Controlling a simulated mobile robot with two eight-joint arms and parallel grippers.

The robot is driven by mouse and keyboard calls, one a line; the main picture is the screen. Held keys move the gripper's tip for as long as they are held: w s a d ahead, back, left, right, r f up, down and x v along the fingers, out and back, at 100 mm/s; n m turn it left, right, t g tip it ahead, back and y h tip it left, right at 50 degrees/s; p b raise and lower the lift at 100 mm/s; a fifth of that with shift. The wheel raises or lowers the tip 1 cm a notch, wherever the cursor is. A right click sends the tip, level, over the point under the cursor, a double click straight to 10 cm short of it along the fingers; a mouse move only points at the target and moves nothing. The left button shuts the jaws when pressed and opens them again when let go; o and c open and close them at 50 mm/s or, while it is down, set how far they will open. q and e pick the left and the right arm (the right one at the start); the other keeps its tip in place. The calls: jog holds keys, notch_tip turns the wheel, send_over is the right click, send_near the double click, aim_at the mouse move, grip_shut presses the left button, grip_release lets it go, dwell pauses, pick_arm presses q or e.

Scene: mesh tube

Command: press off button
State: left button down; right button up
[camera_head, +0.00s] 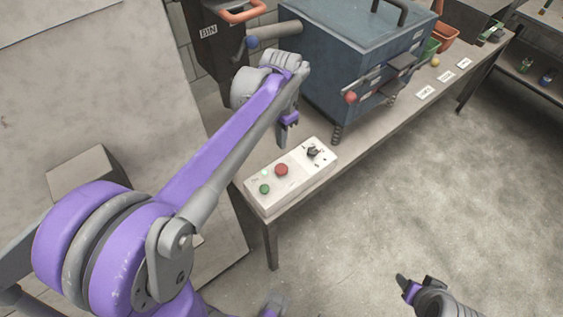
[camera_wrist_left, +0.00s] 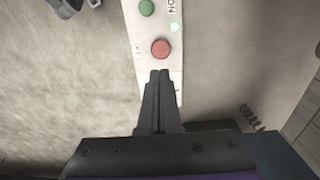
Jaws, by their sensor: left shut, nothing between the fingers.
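A white control box (camera_head: 291,180) sits on the end of the bench. It carries a red button (camera_head: 281,169), a green button (camera_head: 264,188), a small lit green lamp (camera_head: 265,172) and a black knob (camera_head: 313,152). My left gripper (camera_head: 284,142) is shut and empty, pointing down above the box near the red button. In the left wrist view, the shut fingertips (camera_wrist_left: 160,75) appear just below the red button (camera_wrist_left: 160,48), with a visible gap in the picture. The green button (camera_wrist_left: 147,8) is farther up. My right gripper (camera_head: 408,287) is at the lower right over the floor; its jaw state is unclear.
A blue metal machine (camera_head: 335,50) with a red-knobbed lever (camera_head: 350,97) stands behind the box on the bench (camera_head: 400,110). A dark bin (camera_head: 222,50) with an orange handle is behind my left arm. Open floor (camera_head: 420,190) lies to the right.

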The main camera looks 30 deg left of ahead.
aim_at(282, 170)
pick_arm(q)
notch_tip(282, 170, down, 11)
jog(key=shift+f+b, duration=0.1)
jog(key=shift+b, duration=0.25)
pick_arm(e)
jog(key=shift+s+f, duration=0.1)
jog(key=shift+f, duration=0.35)
pick_arm(q)
notch_tip(282, 170, down, 2)
jog(key=shift+b, duration=0.8)
jog(key=shift+s+d, duration=0.25)
jog(key=shift+s, duration=0.1)
jog(key=shift+w, duration=0.15)
notch_tip(282, 170, up, 6)
jog(key=p, duration=0.3)
jog(key=shift+w+a, duration=0.15)
notch_tip(282, 170, up, 9)
jog(key=shift+f+p, duration=0.15)
jog(key=shift+p, duration=0.25)
pick_arm(e)
jog(key=r, duration=0.2)
jog(key=shift+s+a+r, duration=0.2)
jog(key=shift+a+r, duration=0.1)
